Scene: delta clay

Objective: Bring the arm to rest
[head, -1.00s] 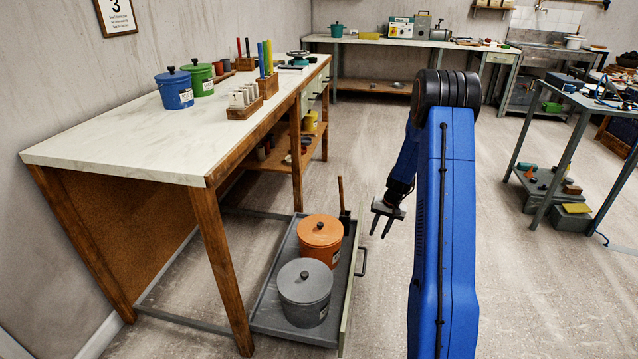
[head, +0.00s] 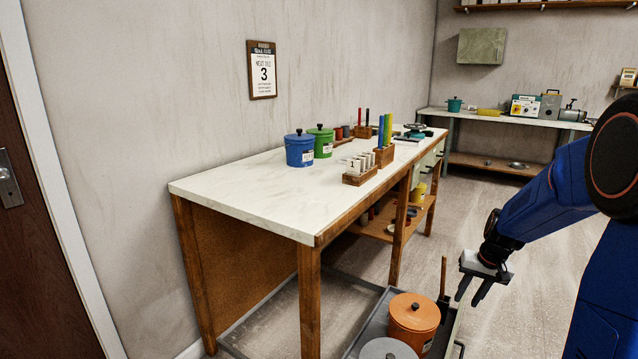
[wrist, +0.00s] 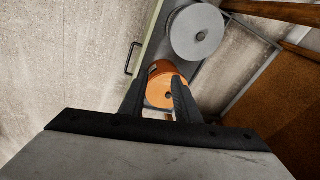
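My gripper (head: 476,287) hangs in free air to the right of the table, pointing down, beside the pulled-out low drawer. In the wrist view its two dark fingers (wrist: 155,98) stand apart with nothing between them that they hold. My blue arm is bent, its forearm reaching down and left from the elbow at the right edge of the head view. The orange lidded pot (head: 415,318) shows beyond the fingers in the wrist view, apart from them.
The drawer (head: 366,337) also holds a grey pot (head: 388,349). The marble-topped table (head: 250,197) carries a blue pot (head: 300,149), a green pot (head: 321,141) and wooden racks (head: 360,173). A back bench (head: 500,120) stands beyond clear floor. A door (head: 35,250) is at left.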

